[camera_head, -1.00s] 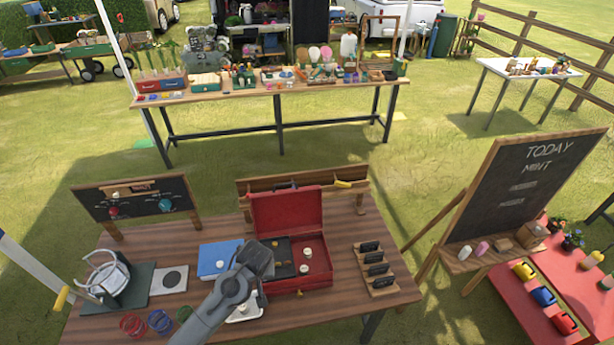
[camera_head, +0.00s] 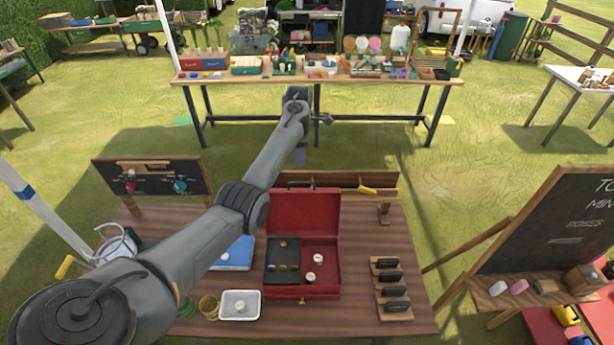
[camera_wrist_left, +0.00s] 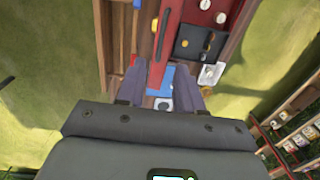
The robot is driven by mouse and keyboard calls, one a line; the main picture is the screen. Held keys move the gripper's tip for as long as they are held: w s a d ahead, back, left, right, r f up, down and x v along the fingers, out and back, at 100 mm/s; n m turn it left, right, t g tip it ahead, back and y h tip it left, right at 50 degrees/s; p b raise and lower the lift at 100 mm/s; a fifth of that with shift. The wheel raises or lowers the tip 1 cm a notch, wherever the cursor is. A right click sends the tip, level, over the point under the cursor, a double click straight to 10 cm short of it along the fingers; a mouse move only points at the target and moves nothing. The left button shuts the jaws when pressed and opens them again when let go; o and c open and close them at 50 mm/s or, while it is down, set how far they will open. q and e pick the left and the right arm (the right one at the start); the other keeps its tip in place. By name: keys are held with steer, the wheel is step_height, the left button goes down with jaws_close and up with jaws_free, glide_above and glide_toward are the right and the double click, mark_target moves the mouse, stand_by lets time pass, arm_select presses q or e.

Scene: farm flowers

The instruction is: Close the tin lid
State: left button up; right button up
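The red tin (camera_head: 302,292) stands on the wooden table with its lid (camera_head: 303,215) raised upright at the back. Inside are a dark panel with small round pieces and two pale knobs on the red floor. In the left wrist view the lid (camera_wrist_left: 172,30) is seen nearly edge-on, with the open tin to its right. My left gripper (camera_head: 300,157) is above and behind the lid, apart from it as far as I can tell. In the left wrist view its fingers (camera_wrist_left: 160,72) are spread, with nothing held between them. My right gripper is not in view.
A wooden rack (camera_head: 355,180) with a yellow-handled tool stands behind the tin. A blue box (camera_head: 236,254) is to the left and a white tray (camera_head: 240,297) is in front left. A rack with several black-handled pieces (camera_head: 391,291) is to the right.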

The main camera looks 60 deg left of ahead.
arm_select(q)
steer(key=f, duration=0.3)
steer(key=f+p, duration=0.1)
steer(key=f, duration=0.6)
steer(key=shift+s+d, duration=0.25)
steer(key=shift+d, duration=0.1)
steer(key=shift+r, duration=0.1)
jaws_close()
stand_by(0.9)
